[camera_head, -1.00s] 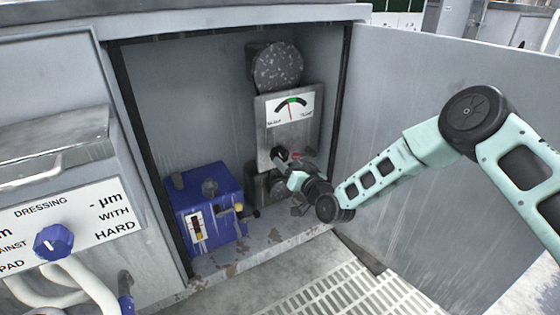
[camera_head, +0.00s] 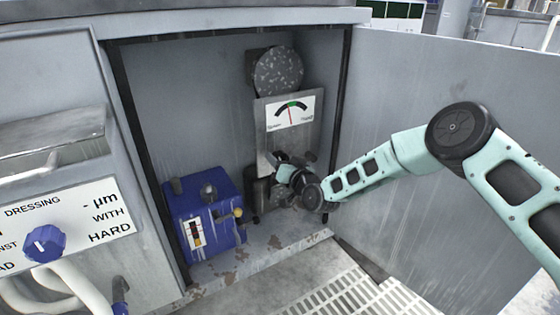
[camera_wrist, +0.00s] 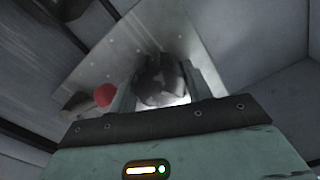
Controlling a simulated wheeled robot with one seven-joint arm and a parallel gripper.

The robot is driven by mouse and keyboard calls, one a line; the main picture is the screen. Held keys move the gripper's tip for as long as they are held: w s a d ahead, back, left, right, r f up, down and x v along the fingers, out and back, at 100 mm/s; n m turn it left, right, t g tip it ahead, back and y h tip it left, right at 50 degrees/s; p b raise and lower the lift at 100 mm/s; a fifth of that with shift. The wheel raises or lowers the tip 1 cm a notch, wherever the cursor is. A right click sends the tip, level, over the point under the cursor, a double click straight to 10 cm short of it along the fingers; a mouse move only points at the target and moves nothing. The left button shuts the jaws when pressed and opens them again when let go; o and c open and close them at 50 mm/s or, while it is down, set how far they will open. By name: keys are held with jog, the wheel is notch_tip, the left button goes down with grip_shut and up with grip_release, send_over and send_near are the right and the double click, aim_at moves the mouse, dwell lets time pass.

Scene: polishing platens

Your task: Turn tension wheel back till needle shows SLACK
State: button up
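The tension gauge (camera_head: 291,110) sits on a grey metal plate (camera_head: 267,135) in the open cabinet. In the wrist view my gripper's fingers (camera_wrist: 164,95) stand apart, on either side of a dark, mottled round part (camera_wrist: 160,80), perhaps the tension wheel. I cannot tell whether they press on it. A red ball (camera_wrist: 105,95) shows just left of the left finger.
A speckled round disc (camera_head: 278,71) is above the gauge. A blue box (camera_head: 207,218) with a small gauge and knob stands to the left on the cabinet floor. The open door (camera_head: 410,115) bounds the right side. A floor grating (camera_head: 345,297) lies in front.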

jog(key=shift+n, duration=0.3)
jog(key=n+p, duration=0.1)
jog(key=n, duration=0.1)
jog(key=shift+a+r+n, duration=0.1)
jog(key=shift+n, duration=0.2)
jog(key=shift+n+p, duration=0.3)
jog(key=shift+n, duration=1.9)
jog(key=o, duration=0.7)
jog(key=shift+s, duration=0.1)
jog(key=p+v, duration=0.5)
jog(key=v, duration=1.2)
jog(key=shift+d, duration=0.25)
